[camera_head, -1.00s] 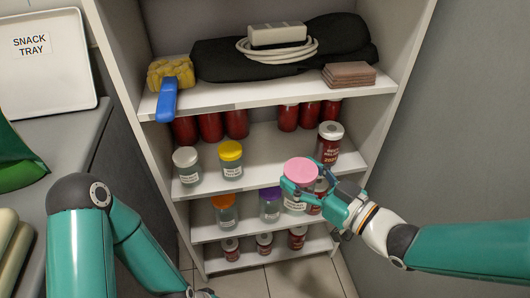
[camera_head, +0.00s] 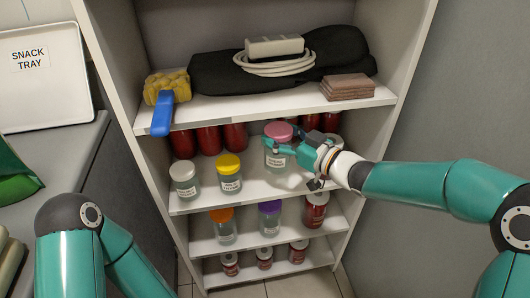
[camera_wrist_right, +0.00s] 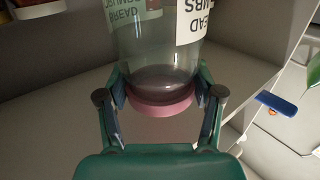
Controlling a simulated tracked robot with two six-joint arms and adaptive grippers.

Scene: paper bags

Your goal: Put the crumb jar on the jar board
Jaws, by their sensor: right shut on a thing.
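The crumb jar (camera_head: 277,158) is clear with a pink lid and a white label. The right wrist view shows the jar (camera_wrist_right: 155,50) upside down, with "BREAD" and part of "CRUMBS" legible. My right gripper (camera_head: 283,146) is shut around it near the lid. The jar is at the second shelf board from the top (camera_head: 252,190), right of the yellow-lidded jar (camera_head: 229,174); I cannot tell if its base touches the board. No board is visibly marked as the jar board. My left arm shows at the lower left, its gripper out of frame.
A white-lidded jar (camera_head: 185,180) stands left of the yellow-lidded one, with red jars (camera_head: 208,140) behind. Orange-lidded (camera_head: 222,226) and purple-lidded (camera_head: 270,220) jars stand below.

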